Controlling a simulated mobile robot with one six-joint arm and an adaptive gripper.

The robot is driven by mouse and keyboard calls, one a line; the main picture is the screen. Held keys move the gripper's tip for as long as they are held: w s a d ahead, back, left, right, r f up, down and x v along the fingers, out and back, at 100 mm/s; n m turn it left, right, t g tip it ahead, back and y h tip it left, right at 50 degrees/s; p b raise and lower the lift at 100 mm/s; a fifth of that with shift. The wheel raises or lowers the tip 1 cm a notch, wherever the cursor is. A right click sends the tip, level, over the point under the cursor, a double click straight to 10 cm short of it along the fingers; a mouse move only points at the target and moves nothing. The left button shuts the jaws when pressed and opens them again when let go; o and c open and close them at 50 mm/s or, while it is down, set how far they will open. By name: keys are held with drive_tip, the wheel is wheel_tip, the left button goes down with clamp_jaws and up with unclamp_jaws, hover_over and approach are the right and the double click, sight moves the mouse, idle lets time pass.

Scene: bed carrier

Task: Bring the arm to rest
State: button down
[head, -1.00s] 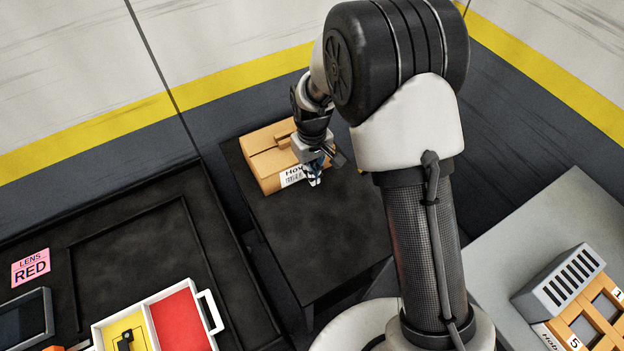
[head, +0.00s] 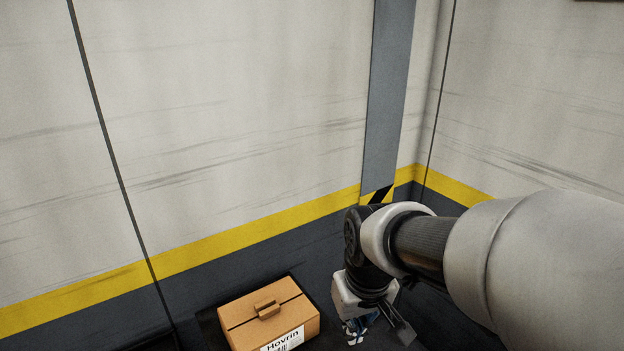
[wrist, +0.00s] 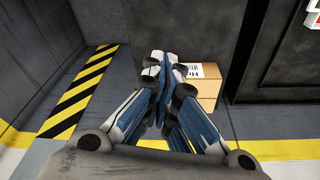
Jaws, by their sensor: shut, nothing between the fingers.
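My gripper (head: 357,333) hangs at the lower middle of the head view, at the end of my arm, just right of a cardboard box. In the wrist view my gripper (wrist: 162,65) has its blue-grey fingers drawn together with nothing held. My arm reaches in from the right edge of the head view and bends down at the wrist.
The cardboard box (head: 270,312) marked Hovrin rests on a dark surface beside my gripper; it also shows behind the fingers in the wrist view (wrist: 207,90). Pale walls (head: 230,110) with a yellow stripe and a grey post (head: 388,90) stand behind.

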drive_tip(key=s+d+r+m+t, duration=0.1)
drive_tip(key=s+d+r, duration=0.1)
drive_tip(key=s, duration=0.6)
drive_tip(key=s+d+r+m+t, duration=0.1)
drive_tip(key=s+d+r+m, duration=0.1)
drive_tip(key=s+d, duration=0.3)
drive_tip(key=s, duration=0.3)
drive_tip(key=shift+r+b, duration=0.15)
drive_tip(key=shift+b, duration=0.25)
